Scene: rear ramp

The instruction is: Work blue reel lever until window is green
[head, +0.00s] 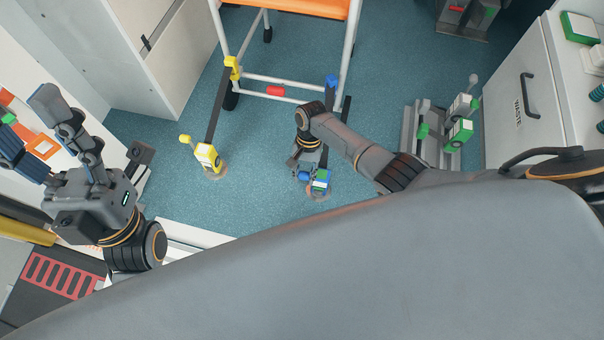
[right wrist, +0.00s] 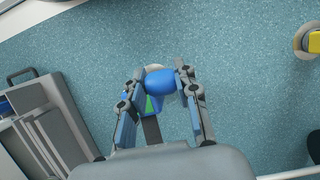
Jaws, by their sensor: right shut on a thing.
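The blue reel (head: 322,175) stands on the floor at the end of a dark strap below the trolley, with its blue lever at its left side. A green patch (head: 318,184) shows on the reel in the head view, and green also shows in the right wrist view (right wrist: 149,104). My right gripper (head: 303,174) is shut on the blue lever, whose rounded blue end (right wrist: 160,82) sits between the fingers in the right wrist view. The fingers hide part of the reel. My left gripper (head: 97,124) is open and empty at the left.
A yellow reel (head: 208,157) stands to the left on its own strap. The orange-topped trolley (head: 290,6) has white legs. Green reels (head: 460,132) sit on a grey rack at the right, beside a white waste cabinet (head: 514,95). Bare teal floor (head: 260,150) lies between the yellow and blue reels.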

